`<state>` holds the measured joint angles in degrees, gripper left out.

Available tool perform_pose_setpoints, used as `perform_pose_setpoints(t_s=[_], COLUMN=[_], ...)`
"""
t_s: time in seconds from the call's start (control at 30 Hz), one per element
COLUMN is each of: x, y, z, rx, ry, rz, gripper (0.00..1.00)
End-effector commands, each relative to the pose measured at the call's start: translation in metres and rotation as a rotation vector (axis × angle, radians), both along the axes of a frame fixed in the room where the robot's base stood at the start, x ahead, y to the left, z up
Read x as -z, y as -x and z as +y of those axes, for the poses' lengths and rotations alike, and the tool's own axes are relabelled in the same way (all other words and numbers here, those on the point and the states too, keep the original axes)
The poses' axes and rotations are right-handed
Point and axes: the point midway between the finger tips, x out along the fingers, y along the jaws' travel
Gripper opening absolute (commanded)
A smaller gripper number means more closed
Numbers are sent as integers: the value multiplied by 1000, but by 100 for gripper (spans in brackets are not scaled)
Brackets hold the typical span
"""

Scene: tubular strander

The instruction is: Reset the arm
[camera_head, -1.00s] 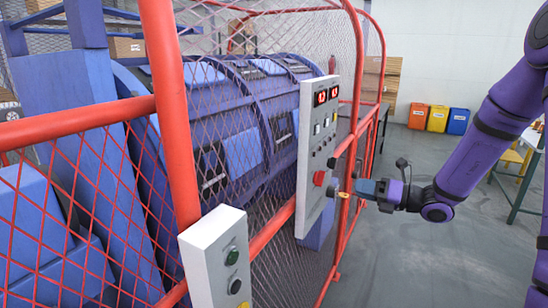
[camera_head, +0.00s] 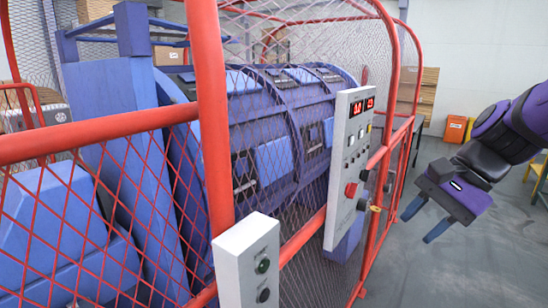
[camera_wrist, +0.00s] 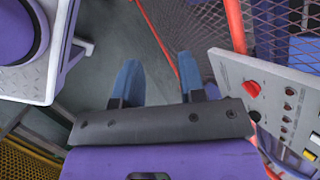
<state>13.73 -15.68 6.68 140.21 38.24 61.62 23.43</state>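My gripper (camera_head: 426,222) hangs in the free space to the right of the grey control panel (camera_head: 343,211), apart from it, with its fingers pointing down and left. Its two blue fingers are spread with nothing between them. In the wrist view my gripper (camera_wrist: 157,82) also shows both fingers apart over grey floor. The panel (camera_wrist: 228,66) is at the right of that view, with a red knob (camera_wrist: 250,89) and several small buttons. In the head view the panel carries lit red displays (camera_head: 361,106).
Red fence rails (camera_head: 100,134) with mesh stand in front of the blue strander drum (camera_head: 265,125). A smaller grey button box (camera_head: 246,262) is at the lower middle. Orange bins (camera_head: 455,129) stand at the back right. The floor right of the fence is mostly clear.

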Motion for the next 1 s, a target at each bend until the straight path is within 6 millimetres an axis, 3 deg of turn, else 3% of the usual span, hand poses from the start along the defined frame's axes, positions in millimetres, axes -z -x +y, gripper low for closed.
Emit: perform_pose_setpoints(t_s=[0.2, 0.5, 0.7, 1.0], x=[-21, -49, -57, -58], y=[40, 78, 89, 90], z=[-18, -50, -61, -62], rx=[-287, -624, -725, -738], ry=[268, 606, 715, 729], rz=[-245, -517, -591, -600], gripper=[37, 37, 37, 37])
